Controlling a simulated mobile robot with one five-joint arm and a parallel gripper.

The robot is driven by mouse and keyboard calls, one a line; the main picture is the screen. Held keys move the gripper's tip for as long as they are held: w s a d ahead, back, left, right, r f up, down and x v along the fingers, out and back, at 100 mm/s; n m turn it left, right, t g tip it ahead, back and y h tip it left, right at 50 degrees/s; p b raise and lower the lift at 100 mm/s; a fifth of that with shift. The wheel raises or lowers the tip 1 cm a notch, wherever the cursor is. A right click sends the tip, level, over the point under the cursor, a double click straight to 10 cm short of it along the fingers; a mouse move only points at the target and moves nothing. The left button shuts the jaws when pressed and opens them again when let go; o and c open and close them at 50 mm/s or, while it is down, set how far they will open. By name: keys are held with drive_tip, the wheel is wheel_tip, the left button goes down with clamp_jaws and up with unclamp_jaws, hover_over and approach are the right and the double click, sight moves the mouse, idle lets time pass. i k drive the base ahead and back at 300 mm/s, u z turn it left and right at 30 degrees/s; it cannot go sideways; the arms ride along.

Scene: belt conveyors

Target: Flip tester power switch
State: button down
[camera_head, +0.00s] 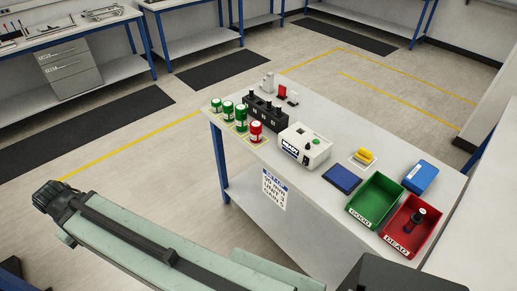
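The tester (305,146) is a white box on the white workbench, with a dark label on its front. It has a small green round part and a dark spot on its right side. I cannot tell which part is its power switch. Behind it stand a small red-topped piece (282,92) and a grey upright piece (268,82). My pale green arm link (170,245) crosses the lower left, in front of the bench and apart from the tester. I see no gripper fingers, so my gripper is not in view.
Green cans (228,111), a red can (256,131) and a black block (265,114) stand left of the tester. Right are a dark blue pad (342,179), a yellow piece (365,156), a green bin (376,198), a red bin (411,226) and a blue box (420,177).

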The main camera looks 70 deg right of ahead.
sight(305, 163)
drive_tip(key=u, duration=1.75)
drive_tip(key=i, duration=1.75)
drive_tip(key=z, duration=4.05)
drive_tip(key=i, duration=1.05)
